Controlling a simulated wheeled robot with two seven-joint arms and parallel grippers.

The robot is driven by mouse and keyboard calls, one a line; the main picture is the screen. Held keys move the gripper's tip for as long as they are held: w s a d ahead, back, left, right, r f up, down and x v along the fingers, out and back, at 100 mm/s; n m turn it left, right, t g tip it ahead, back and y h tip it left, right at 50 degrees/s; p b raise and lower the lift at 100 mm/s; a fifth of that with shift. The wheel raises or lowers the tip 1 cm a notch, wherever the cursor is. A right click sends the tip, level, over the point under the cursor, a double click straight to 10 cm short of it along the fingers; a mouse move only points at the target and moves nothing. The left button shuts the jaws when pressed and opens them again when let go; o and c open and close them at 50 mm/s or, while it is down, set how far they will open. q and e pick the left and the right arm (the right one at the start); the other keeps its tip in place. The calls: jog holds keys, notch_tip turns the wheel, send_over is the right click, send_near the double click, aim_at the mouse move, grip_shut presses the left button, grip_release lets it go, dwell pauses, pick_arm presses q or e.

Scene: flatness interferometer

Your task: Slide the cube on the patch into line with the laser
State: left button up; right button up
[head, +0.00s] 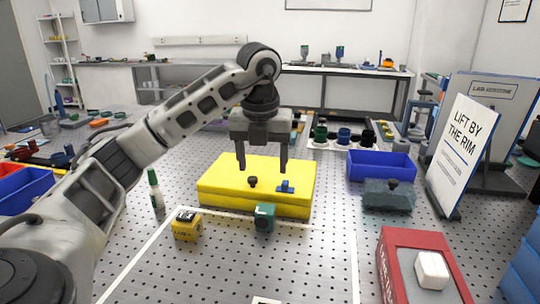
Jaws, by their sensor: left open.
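My left gripper (262,168) hangs with its fingers pointing down and apart, empty, over the back part of a yellow block (220,185). A dark knob (252,181) and a small blue piece (286,187) are on that block. A teal cube (264,218) stands at the block's front edge. A yellow cube (186,225) with a dark mark on top stands to its left. A white cube (431,270) sits on a red-bordered grey surface (392,262) at lower right. I cannot tell which marked area is the patch, and I make out no laser beam. My right gripper is not visible.
White lines (357,262) mark an area on the perforated table; its middle is mostly clear. A blue bin (381,166) and a dark grey block (388,195) stand right of the yellow block. A sign (462,150) stands farther right. A green-capped bottle (155,189) stands near my left arm.

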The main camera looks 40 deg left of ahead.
aim_at(265, 209)
pick_arm(q)
jog(key=f, duration=0.5)
jog(key=w+a+f, duration=0.1)
jog(key=f, duration=0.4)
jog(key=w+f, duration=0.1)
jog(key=f, duration=0.5)
jog(key=shift+a, duration=0.15)
jog(key=c, duration=1.2)
